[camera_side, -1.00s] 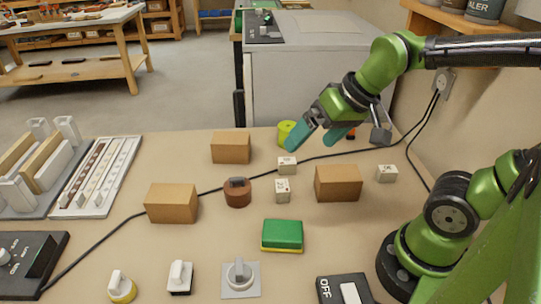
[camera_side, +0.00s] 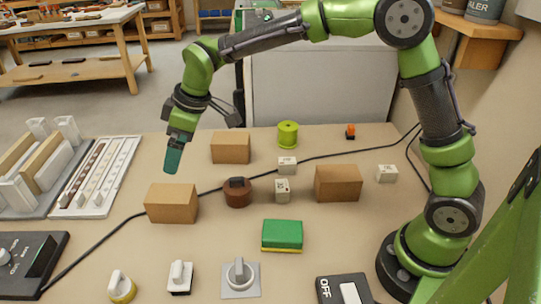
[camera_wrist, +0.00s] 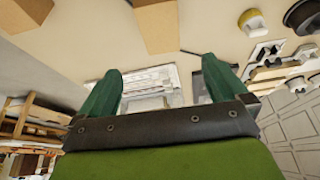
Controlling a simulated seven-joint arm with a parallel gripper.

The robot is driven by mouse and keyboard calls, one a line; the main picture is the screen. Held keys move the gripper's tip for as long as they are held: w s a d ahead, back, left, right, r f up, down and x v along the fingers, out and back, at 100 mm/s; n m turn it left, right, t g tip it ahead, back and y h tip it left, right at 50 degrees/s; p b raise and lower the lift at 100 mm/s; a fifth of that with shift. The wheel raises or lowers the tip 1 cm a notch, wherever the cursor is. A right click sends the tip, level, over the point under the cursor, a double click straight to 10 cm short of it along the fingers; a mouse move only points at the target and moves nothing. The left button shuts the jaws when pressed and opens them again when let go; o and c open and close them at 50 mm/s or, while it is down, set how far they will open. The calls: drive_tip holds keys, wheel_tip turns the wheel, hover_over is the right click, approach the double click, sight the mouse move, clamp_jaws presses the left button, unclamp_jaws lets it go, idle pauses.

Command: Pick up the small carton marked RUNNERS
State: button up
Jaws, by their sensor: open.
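Three plain brown cartons stand on the bench in the side view: a back one (camera_side: 231,148), a front-left one (camera_side: 171,204) and a right one (camera_side: 338,184). Three small pale boxes also stand there: one by the cable (camera_side: 287,166), one in front of it (camera_side: 283,190) and one at the far right (camera_side: 387,174). I cannot read RUNNERS on any of them. My gripper (camera_side: 172,168) is above the bench, near the front-left carton and apart from it. In the wrist view my gripper (camera_wrist: 160,75) is open and empty. A brown carton (camera_wrist: 157,25) shows beyond the fingers.
A brown round pot (camera_side: 237,193), a green sponge (camera_side: 282,235) and a lime spool (camera_side: 288,134) stand among the boxes. A black cable (camera_side: 135,215) crosses the bench. White racks (camera_side: 95,178) stand at left; knobs and switches (camera_side: 240,278) line the front.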

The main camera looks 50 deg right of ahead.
approach(170, 193)
drive_tip(key=x, duration=0.5)
drive_tip(key=shift+w+a, duration=0.2)
drive_tip(key=shift+w, duration=0.15)
drive_tip(key=shift+s+x, duration=0.15)
drive_tip(key=shift+x, duration=1.15)
drive_tip(key=shift+s+x, duration=0.1)
drive_tip(key=shift+x, duration=1.15)
drive_tip(key=shift+d+f, duration=0.15)
drive_tip(key=shift+f, duration=0.25)
drive_tip(key=c, duration=1.2)
